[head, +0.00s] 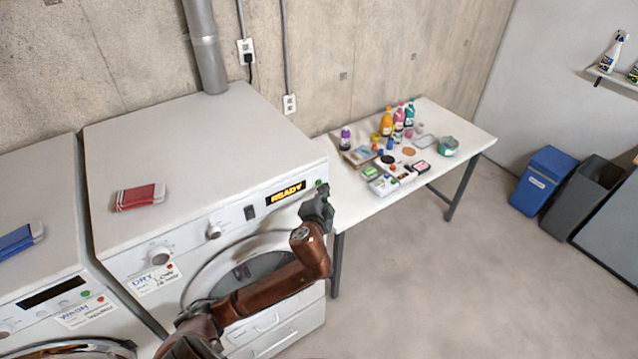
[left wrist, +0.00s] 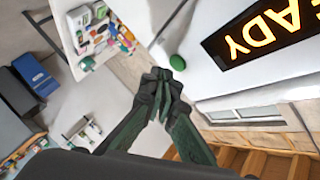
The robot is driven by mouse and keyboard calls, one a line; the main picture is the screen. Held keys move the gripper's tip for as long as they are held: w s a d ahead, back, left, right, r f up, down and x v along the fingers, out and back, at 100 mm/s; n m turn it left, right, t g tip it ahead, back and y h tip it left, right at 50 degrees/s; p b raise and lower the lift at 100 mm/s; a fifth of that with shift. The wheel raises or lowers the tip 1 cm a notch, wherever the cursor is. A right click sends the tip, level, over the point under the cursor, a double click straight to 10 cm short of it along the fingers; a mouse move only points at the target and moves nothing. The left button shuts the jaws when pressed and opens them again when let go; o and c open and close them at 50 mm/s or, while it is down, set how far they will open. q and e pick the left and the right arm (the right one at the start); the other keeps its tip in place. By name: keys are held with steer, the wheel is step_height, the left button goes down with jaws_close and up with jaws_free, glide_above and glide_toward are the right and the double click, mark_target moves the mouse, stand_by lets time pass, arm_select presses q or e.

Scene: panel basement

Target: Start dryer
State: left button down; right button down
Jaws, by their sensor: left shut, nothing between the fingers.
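The dryer (head: 215,165) is a white machine with a round door, dials and a "DRY" label. Its lit display (head: 286,192) reads "READY" in yellow; it also shows large in the left wrist view (left wrist: 262,35). A round green button (head: 319,183) sits right of the display and appears in the left wrist view (left wrist: 177,62). My left gripper (head: 322,196) is shut and empty. Its fingertips (left wrist: 160,75) are close beside the green button; I cannot tell whether they touch it. My right gripper is not in view.
A washer (head: 40,230) stands left of the dryer. A red-and-white pack (head: 140,196) lies on the dryer top. A white table (head: 465,138) with bottles and small items stands to the right. Blue (head: 543,181) and dark bins (head: 580,198) are at the far right. The floor between is clear.

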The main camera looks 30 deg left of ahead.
arm_select(q)
steer(key=shift+a, duration=0.15)
stand_by(0.7)
steer(key=shift+w+a, duration=0.15)
steer(key=shift+a, duration=0.1)
